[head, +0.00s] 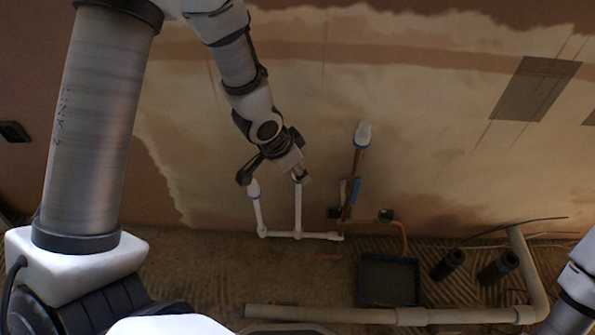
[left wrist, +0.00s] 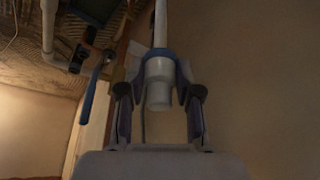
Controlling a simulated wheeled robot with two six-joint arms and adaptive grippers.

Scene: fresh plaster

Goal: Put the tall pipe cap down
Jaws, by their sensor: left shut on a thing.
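My left gripper (head: 299,177) is at the top of the middle white upright pipe (head: 298,210). In the left wrist view, its two fingers (left wrist: 160,98) are closed around a white pipe cap (left wrist: 158,92) with a blue-grey band at its far end. The white pipe (left wrist: 160,25) runs on in line beyond the cap. I cannot tell whether the cap is seated on it. Another white cap (head: 253,187) tops the pipe to the left. A larger white cap (head: 363,134) stands higher, to the right. My right gripper is out of view.
A black tray (head: 362,300) and two dark cylinders (head: 448,264) (head: 498,267) are on the ribbed floor. A thick beige pipe (head: 350,315) crosses the front. A blue-handled part (head: 355,191) is right of the gripper. The plastered wall (head: 430,110) is close behind the pipes.

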